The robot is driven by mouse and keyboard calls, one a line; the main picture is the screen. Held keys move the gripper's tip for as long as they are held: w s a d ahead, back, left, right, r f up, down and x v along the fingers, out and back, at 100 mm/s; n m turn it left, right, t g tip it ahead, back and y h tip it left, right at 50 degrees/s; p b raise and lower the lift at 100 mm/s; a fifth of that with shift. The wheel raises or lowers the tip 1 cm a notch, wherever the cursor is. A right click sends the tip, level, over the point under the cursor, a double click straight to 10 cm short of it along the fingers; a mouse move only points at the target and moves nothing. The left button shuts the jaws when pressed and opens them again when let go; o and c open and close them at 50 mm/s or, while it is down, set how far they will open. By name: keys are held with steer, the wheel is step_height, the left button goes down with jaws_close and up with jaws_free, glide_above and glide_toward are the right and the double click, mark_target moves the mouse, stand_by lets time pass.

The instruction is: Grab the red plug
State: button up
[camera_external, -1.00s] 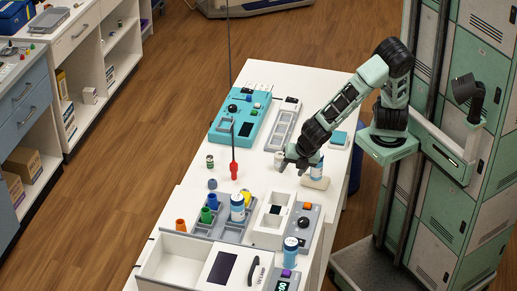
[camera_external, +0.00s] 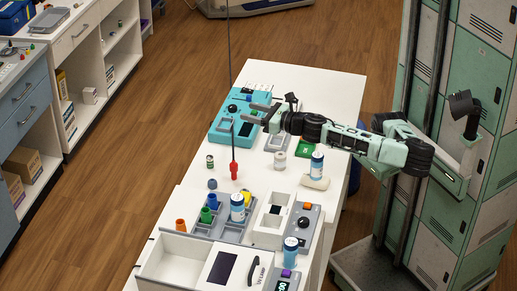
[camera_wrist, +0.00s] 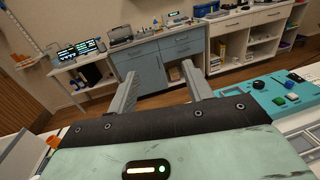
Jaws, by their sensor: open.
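The red plug (camera_external: 234,171) hangs upright at the lower end of a thin dark cord, over the middle of the white table, in the external view. My gripper (camera_external: 250,112) is open and empty, its two fingers pointing left above the teal panel. It is up and right of the plug in the picture, clearly apart from it. In the wrist view my open fingers (camera_wrist: 157,83) point out across the room, with nothing between them. A small orange-red patch shows at the left there; I cannot tell if it is the plug.
The teal panel (camera_external: 218,136) lies at the back of the white table (camera_external: 330,88). A small jar (camera_external: 210,162) stands left of the plug. A grey rack (camera_external: 225,229) with coloured cups, a blue-white bottle (camera_external: 317,165) and a white drawer unit (camera_external: 168,262) are nearer the front.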

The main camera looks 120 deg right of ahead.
glide_toward(234, 166)
steer(key=d, duration=0.2)
steer(key=d+f, duration=0.1)
steer(key=shift+w+d+f, duration=0.15)
steer(key=shift+w+d, duration=0.1)
steer(key=shift+w, duration=0.1)
steer(key=shift+w+d+f, duration=0.1)
steer(key=shift+d+f, duration=0.05)
steer(key=shift+d, duration=0.05)
steer(key=x, duration=0.7)
steer(key=shift+w+a+r, duration=0.15)
steer(key=shift+w+r, duration=0.05)
steer(key=shift+r, duration=0.1)
steer(key=c, duration=1.1)
steer(key=shift+o, duration=0.2)
